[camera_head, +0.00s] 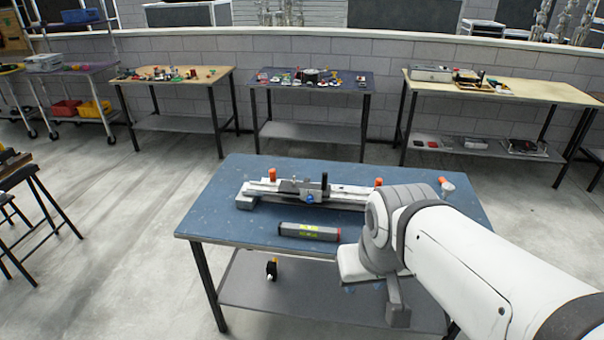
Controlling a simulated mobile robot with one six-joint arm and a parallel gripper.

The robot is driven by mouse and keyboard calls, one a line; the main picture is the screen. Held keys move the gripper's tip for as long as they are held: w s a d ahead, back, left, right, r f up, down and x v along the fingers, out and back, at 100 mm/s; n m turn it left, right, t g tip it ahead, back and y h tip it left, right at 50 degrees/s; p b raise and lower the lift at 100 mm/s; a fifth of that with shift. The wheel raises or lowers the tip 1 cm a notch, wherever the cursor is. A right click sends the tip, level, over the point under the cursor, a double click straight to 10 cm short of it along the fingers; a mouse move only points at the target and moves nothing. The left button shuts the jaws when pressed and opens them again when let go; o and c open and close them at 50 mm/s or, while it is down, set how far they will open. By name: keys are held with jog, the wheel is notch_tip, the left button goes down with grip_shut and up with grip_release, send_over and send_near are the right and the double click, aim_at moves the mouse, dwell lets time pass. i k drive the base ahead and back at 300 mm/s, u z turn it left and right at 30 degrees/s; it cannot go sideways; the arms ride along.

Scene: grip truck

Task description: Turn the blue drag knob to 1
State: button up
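The blue drag knob (310,198) is a small blue piece on the front of a dark carriage (295,188). The carriage sits on a long light-grey rail device (345,195) lying across the blue-grey table (215,210). The number or scale by the knob is too small to read. My arm comes in from the lower right and bends down at the table's front right. A grey part at its end, seemingly my gripper (398,303), hangs near the table's front edge, right of and nearer than the knob, apart from it. Its fingers cannot be made out.
Orange pieces (273,175) stand behind the rail. A black upright handle (324,182) rises beside the knob. My arm hides the table's right front. The table's left front is clear.

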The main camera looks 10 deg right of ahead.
aim_at(310, 199)
jog(key=i, duration=0.85)
jog(key=u, duration=0.05)
